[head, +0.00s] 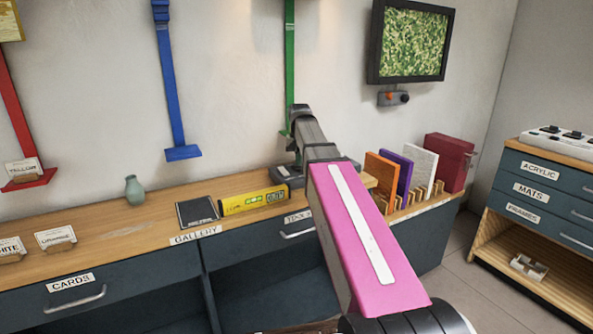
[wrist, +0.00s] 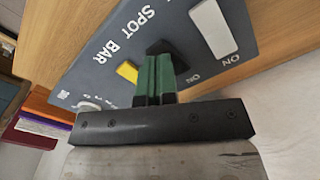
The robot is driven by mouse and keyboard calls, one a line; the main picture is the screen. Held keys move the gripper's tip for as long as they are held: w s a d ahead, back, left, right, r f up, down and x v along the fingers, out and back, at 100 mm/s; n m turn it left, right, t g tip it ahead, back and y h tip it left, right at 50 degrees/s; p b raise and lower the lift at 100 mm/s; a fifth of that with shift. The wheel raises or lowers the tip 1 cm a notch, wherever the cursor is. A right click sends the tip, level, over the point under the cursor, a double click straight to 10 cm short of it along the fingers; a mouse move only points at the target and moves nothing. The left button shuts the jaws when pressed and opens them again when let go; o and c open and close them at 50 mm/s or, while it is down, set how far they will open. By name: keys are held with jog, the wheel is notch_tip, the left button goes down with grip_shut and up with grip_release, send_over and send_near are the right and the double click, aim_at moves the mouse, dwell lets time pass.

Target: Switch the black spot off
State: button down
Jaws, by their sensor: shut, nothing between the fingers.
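The grey switch panel marked SPOT BAR (wrist: 95,65) fills much of the wrist view. Its black switch (wrist: 163,48) is at the tips of my gripper and partly hidden by them. Whether they touch, and which way the switch is tipped, I cannot tell. A yellow switch (wrist: 127,71) is just left of the fingers, and a larger white switch (wrist: 211,29) is to the right. My gripper (wrist: 159,62) has green fingers, shut with nothing between them. In the head view a dark edge of the panel (head: 283,173) shows on the counter, mostly hidden by my arm.
On the wooden counter (head: 110,222), a yellow level (head: 254,200), a dark booklet (head: 197,211) and a green vase (head: 134,189) lie left of the arm. Coloured boards in a rack (head: 411,195) stand to the right. A right-hand cabinet (head: 535,190) carries a white switch strip (head: 557,142).

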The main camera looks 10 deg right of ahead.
jog(key=shift+f, duration=0.9)
dwell(0.5)
jog(key=shift+r, duration=3.55)
